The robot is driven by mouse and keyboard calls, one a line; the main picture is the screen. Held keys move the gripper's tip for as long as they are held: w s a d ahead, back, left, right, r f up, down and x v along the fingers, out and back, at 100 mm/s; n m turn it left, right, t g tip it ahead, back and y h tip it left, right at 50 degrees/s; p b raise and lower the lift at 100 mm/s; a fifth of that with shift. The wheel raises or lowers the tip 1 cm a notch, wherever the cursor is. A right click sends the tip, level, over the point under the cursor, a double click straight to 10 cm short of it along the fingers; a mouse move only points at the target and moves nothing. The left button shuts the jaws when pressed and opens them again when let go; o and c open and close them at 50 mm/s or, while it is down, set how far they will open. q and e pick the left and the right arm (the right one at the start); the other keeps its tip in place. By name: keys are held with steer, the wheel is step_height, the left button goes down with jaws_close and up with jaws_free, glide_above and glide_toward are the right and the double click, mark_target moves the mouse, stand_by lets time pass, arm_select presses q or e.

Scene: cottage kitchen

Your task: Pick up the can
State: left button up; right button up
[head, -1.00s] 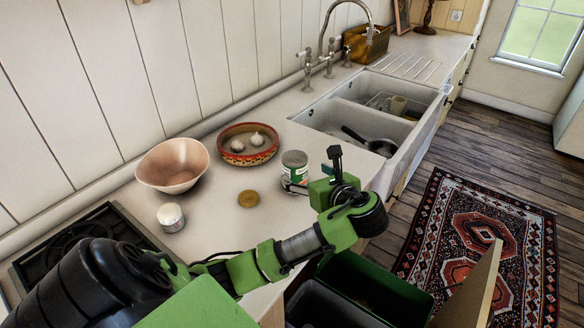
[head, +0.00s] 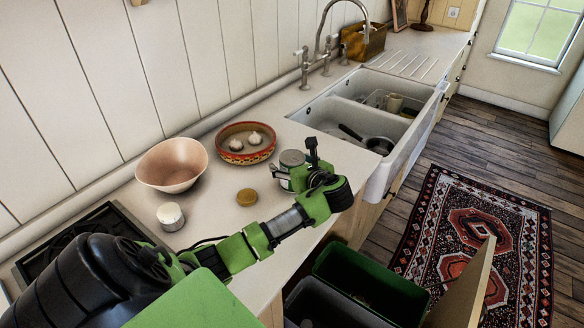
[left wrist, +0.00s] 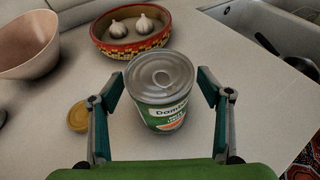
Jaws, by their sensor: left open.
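The can (left wrist: 163,97) is green and white with a silver lid and stands upright on the counter. In the left wrist view it sits between the two spread fingers of my left gripper (left wrist: 158,100), with visible space on both sides. In the head view the can (head: 290,160) is partly hidden behind my left gripper (head: 296,178), which is at the counter's front side. The gripper is open and holds nothing. My right gripper is not in view.
A patterned bowl with garlic (head: 268,153), a pinkish bowl (head: 172,168), a small white jar (head: 170,216) and a tan round lid (head: 247,197) stand nearby. The sink (head: 383,97) lies beyond to the right. Open bins (head: 375,268) are below the counter edge.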

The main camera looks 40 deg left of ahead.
mark_target(290, 154)
arm_select(q)
steer(key=shift+d, duration=0.1)
steer(key=c, duration=1.2)
steer(key=shift+r, duration=0.1)
steer(key=shift+r, duration=0.5)
step_height(290, 154, up, 2)
steer(key=shift+r+b, duration=0.1)
steer(key=shift+b, duration=0.45)
steer(key=s+d+r, duration=0.8)
steer(key=d+r, duration=0.1)
steer(key=d, duration=0.2)
steer(key=shift+s+d+r+p, duration=0.15)
steer(key=shift+r+p, duration=0.25)
